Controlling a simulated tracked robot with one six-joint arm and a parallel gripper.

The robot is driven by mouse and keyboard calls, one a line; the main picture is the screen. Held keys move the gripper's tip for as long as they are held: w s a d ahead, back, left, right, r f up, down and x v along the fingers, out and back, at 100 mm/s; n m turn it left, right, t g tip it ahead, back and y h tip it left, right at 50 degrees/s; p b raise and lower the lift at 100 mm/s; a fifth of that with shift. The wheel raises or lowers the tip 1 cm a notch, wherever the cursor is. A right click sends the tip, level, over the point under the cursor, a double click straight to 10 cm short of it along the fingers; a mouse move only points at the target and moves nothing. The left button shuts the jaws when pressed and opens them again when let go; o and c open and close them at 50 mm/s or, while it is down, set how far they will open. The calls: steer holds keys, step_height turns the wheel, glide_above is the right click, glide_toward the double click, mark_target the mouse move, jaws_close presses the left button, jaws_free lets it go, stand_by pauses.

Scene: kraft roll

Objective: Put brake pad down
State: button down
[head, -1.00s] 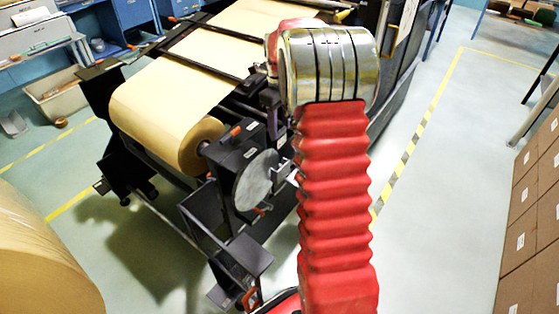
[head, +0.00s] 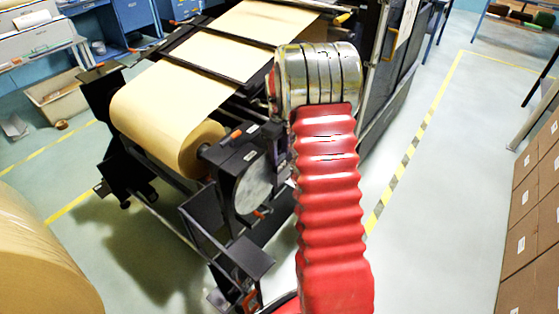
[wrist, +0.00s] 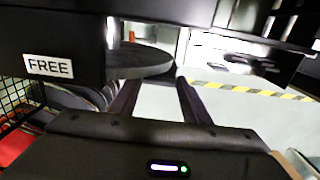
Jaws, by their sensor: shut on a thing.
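My gripper (wrist: 158,88) shows in the wrist view as two dark fingers with a gap between them, shut on the brake pad. The pad itself is hard to make out between the fingers against the bright background. A round dark disc (wrist: 142,62) lies just beyond and left of the fingertips. A black box labelled FREE (wrist: 50,62) stands close on the left. In the head view my red arm hides the gripper and the pad. The grey disc (head: 256,186) on the roll machine shows just left of my arm.
The machine holds a kraft paper roll (head: 165,125). A black bracket tray (head: 240,262) juts out at its front. A wire basket (wrist: 18,108) is at the wrist view's left edge. Cardboard boxes (head: 522,220) stand at the right.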

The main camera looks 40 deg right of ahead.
mark_target(280, 157)
steer(key=shift+f, duration=1.75)
steer(key=shift+f, duration=0.1)
steer(key=c, duration=1)
jaws_free()
step_height(280, 157, up, 12)
steer(key=shift+f, duration=0.1)
steer(key=shift+r, duration=0.2)
